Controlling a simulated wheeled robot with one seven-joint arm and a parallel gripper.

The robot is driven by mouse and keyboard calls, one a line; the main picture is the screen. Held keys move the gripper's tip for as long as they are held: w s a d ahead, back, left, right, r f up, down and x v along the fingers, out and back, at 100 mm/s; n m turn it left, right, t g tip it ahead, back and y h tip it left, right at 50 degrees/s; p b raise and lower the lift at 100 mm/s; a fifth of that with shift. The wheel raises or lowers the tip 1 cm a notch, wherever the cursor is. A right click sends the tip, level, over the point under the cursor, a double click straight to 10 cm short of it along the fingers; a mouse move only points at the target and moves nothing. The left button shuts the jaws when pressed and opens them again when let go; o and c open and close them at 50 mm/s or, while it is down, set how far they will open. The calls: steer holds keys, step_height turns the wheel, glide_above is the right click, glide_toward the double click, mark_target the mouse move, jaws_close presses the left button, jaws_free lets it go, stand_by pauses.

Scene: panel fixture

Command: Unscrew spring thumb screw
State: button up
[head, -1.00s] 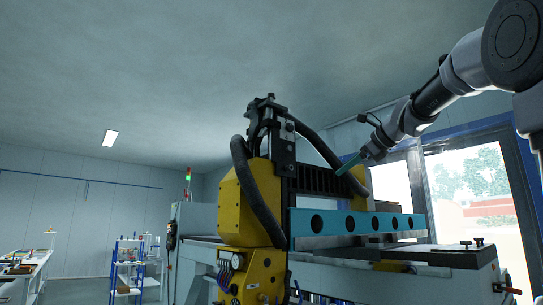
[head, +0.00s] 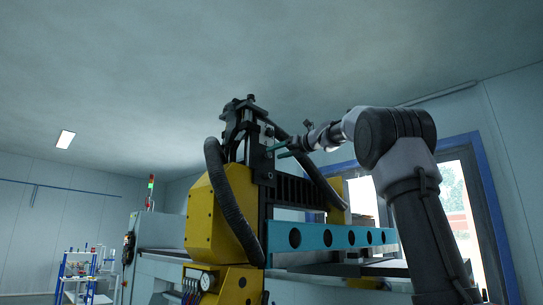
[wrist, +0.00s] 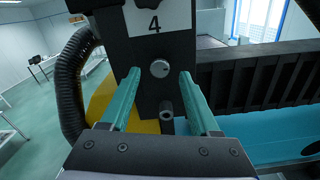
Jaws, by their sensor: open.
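A round silver screw head (wrist: 159,68) with a slot-like mark sits on the face of a black block (wrist: 146,48), below a white label with the number 4. I take it to be the spring thumb screw. My gripper (wrist: 159,77) is open, with its two teal fingers on either side of the screw head in the picture. The fingers look apart from it, with nothing held. In the head view, my gripper (head: 275,147) is beside the upper black column (head: 256,150) of the yellow machine; I cannot make out the thumb screw there.
A grey hollow cylinder (wrist: 166,110) sticks out below the screw head, between the fingers. A ribbed black hose (wrist: 72,85) runs at the left. A black slatted rail (wrist: 255,80) and a blue beam (head: 320,237) extend to the right.

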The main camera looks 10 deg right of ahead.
mark_target(270, 155)
steer(key=shift+x, duration=1.55)
steer(key=shift+c, duration=0.3)
jaws_close()
steer(key=shift+n, duration=0.3)
